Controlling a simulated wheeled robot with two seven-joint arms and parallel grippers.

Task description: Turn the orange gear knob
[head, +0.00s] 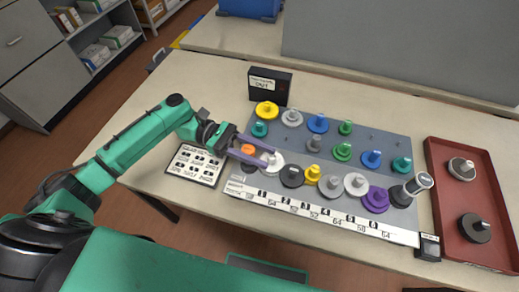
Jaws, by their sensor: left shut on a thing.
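The orange gear knob (248,150) is at the left end of the grey board (379,136), partly covered by my left gripper. My left gripper (269,158) comes in from the left, with its two fingers on either side of the orange knob and shut on it. The fingers hide the orange gear's rim, and the exact contact is too small to see. The fingertips reach over toward a white gear (278,163) just right of the orange one. My right gripper is not in view.
Several coloured gears crowd the board, including a teal gear (259,129) behind and a purple gear (376,200) at right. A black display box (269,84) stands behind. A red tray (502,212) is at far right.

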